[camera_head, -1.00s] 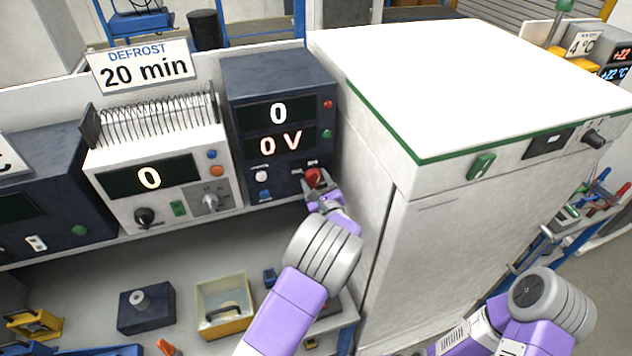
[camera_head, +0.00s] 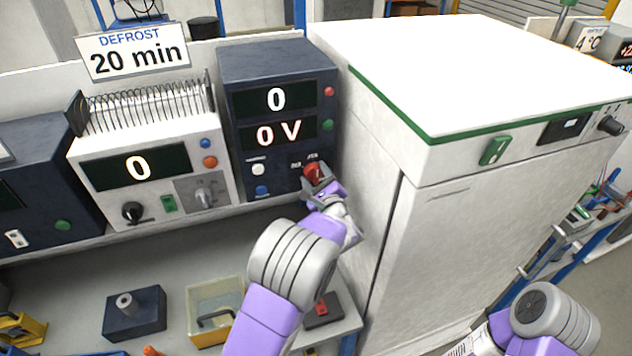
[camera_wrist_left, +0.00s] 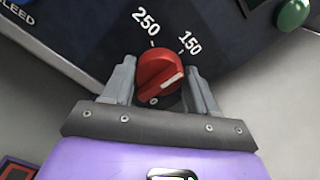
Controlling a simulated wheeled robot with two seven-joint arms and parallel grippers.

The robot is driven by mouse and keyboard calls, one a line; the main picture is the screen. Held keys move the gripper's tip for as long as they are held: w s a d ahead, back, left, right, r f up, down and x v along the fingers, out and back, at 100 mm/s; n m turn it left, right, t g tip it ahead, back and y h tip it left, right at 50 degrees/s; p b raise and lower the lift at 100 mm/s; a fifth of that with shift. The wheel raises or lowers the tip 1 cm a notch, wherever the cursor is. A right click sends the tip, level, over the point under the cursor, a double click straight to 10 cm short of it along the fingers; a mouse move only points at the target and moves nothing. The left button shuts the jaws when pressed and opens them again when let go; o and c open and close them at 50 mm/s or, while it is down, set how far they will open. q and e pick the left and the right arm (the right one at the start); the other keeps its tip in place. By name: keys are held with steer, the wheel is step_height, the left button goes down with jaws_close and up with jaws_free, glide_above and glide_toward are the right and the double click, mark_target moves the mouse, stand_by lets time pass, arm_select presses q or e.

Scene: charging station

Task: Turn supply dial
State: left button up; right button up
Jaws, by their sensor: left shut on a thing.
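The red supply dial (camera_head: 313,172) is at the lower right of the dark blue supply unit (camera_head: 283,60), whose displays read 0 and 0 V. In the left wrist view the red dial (camera_wrist_left: 159,75) sits between the two grey fingers of my left gripper (camera_wrist_left: 160,90). Its white pointer line slants to the upper right, toward the 150 mark; a 250 mark is at the upper left. My left gripper (camera_head: 318,185) is shut on the dial in the head view, partly hiding it. My right arm shows at the lower right; its fingers are not visible.
A white unit with a coil (camera_head: 150,140) stands left of the supply. A large white cabinet (camera_head: 480,120) stands close on the right. Below are a blue block (camera_head: 134,318) and a tray (camera_head: 216,290). A DEFROST 20 min sign (camera_head: 133,55) is above.

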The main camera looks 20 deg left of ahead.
arm_select(q)
steer(key=o, duration=1.1)
steer(key=shift+c, duration=0.2)
steer(key=b+v, duration=0.1)
steer(key=v, duration=0.6)
steer(key=shift+s+d, duration=0.2)
steer(key=shift+s, duration=0.1)
